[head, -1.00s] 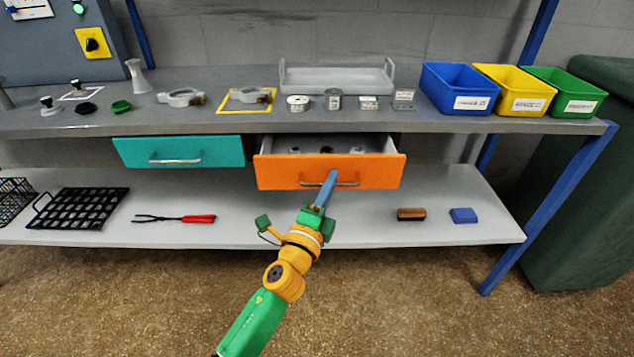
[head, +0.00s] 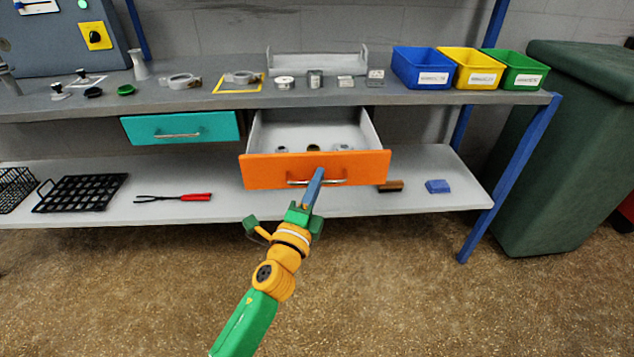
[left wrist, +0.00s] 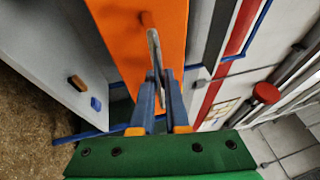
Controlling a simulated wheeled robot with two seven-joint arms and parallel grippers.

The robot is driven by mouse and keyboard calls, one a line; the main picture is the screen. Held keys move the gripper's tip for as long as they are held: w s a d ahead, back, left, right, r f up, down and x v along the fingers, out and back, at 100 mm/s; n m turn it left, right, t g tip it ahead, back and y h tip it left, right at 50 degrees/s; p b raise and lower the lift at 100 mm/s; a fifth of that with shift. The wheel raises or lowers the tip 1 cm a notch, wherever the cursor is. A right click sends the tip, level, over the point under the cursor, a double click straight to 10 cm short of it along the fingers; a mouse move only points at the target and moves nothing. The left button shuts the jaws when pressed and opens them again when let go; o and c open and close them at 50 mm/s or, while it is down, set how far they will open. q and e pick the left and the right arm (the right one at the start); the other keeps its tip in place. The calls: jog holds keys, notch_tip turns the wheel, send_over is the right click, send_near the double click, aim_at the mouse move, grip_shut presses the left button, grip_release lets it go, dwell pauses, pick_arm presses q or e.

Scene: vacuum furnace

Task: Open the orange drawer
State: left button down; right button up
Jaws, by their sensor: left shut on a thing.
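The orange drawer (head: 262,172) hangs under the workbench and stands well out from it, its inside visible with several small items in it. Its metal bar handle (head: 334,182) is on the front face. My left gripper (head: 316,178) is at the handle, shut on it. In the left wrist view the blue fingers (left wrist: 162,88) close around the handle (left wrist: 154,48), with the orange front (left wrist: 130,35) behind. My right gripper is not in view.
A teal drawer (head: 180,127) is shut to the left. The lower shelf (head: 100,218) holds a black rack (head: 82,193), red-handled tongs (head: 180,198), a brush (head: 391,186) and a blue block (head: 438,186). A blue table leg (head: 508,180) and a green bin (head: 560,150) stand right. The floor in front is clear.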

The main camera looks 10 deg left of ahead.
pick_arm(q)
jog(key=c, duration=1.2)
grip_release()
jog(key=v, duration=0.7)
